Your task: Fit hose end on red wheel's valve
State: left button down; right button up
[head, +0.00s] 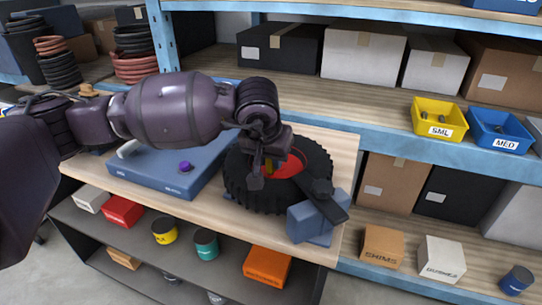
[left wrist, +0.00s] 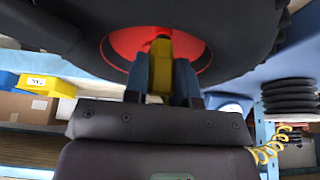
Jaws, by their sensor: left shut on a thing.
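A black knobbly tyre (head: 240,185) with a red wheel hub (head: 291,163) lies on the wooden bench. In the left wrist view the red hub (left wrist: 120,45) shows behind my fingers, inside the dark tyre (left wrist: 225,30). My left gripper (head: 262,172) is over the hub. In the left wrist view my left gripper (left wrist: 160,82) is shut on a yellow hose end (left wrist: 160,68), which points toward the hub. The valve cannot be made out, so I cannot tell whether the hose end touches it. My right gripper is not in view.
A blue block with a dark bar (head: 310,222) stands against the tyre's front right. A flat blue unit with a purple knob (head: 185,167) lies left of the tyre. A coiled yellow hose (left wrist: 268,150) hangs beside my wrist. Yellow (head: 438,120) and blue (head: 497,132) bins stand on the right shelf.

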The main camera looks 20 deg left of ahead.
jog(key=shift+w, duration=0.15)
pick_arm(q)
jog(key=c, duration=1)
grip_release()
jog(key=shift+o, duration=1.4)
jog(key=o, duration=0.4)
jog(key=shift+r, duration=0.55)
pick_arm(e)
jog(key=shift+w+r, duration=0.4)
pick_arm(q)
jog(key=shift+r, duration=0.2)
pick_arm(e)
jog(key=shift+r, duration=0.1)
